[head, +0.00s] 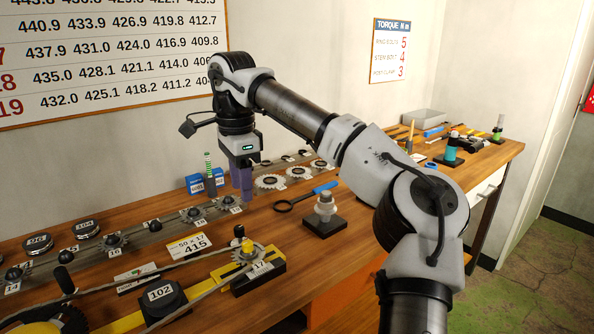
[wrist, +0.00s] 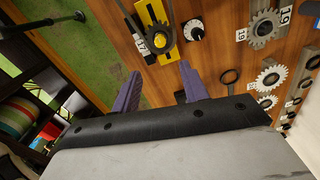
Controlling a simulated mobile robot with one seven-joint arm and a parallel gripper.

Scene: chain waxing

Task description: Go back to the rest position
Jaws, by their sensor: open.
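My gripper (head: 241,178) is open, its two purple fingers pointing down over the back part of the wooden workbench (head: 345,232). It also shows in the wrist view (wrist: 160,90), where the fingers stand apart with nothing between them. In the head view, the fingers hang near the rail of numbered sprockets and the blue box (head: 197,184). I cannot tell whether the fingertips touch anything. My arm reaches across the right half of the picture.
A grey post on a black base (head: 325,217) stands right of my gripper. A sprocket with a yellow knob (head: 247,250) carries a chain at the front. A blue-handled ring tool (head: 308,195) lies behind. Bottles and a grey tray (head: 424,120) stand at the far right end.

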